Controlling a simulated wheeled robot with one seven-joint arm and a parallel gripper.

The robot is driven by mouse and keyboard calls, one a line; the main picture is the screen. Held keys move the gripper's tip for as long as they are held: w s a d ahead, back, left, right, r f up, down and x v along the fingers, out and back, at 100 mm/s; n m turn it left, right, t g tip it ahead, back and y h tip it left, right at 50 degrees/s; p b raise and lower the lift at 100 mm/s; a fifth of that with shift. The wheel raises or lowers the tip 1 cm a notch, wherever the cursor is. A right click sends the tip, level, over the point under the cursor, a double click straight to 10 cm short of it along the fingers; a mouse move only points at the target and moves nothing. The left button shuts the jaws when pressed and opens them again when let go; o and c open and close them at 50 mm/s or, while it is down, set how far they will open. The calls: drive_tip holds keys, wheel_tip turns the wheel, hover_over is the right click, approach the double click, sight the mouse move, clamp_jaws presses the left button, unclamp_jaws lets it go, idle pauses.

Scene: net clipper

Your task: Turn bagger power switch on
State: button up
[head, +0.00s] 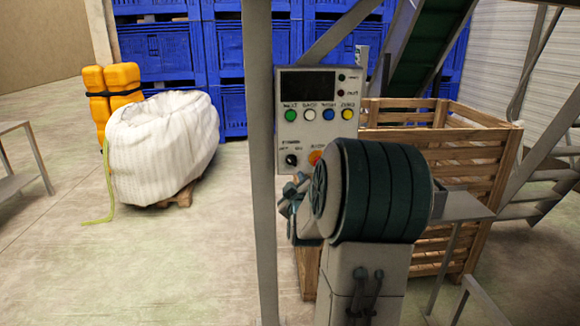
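The bagger's grey control panel (336,118) faces me on a metal post, with a dark display and a row of green, white, blue and yellow buttons. The power switch (291,160) is a small black knob at the panel's lower left, under small printed labels. Beside it to the right is a red and yellow emergency stop button (315,157), partly covered by my arm. My gripper (294,186) shows only in part, just below the power switch in the picture. My arm hides much of it, and its finger opening and its distance from the panel are unclear.
A wooden slatted crate (475,150) stands behind the panel on the right. A grey upright post (260,150) is just left of the panel. A white bulk bag (162,148) and orange canisters (112,78) stand at left. Blue crates (160,45) line the back.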

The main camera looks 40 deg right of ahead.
sight(291, 162)
drive_tip(key=p+x, duration=0.2)
drive_tip(key=x, duration=1.1)
drive_tip(key=shift+a, duration=0.1)
clamp_jaws()
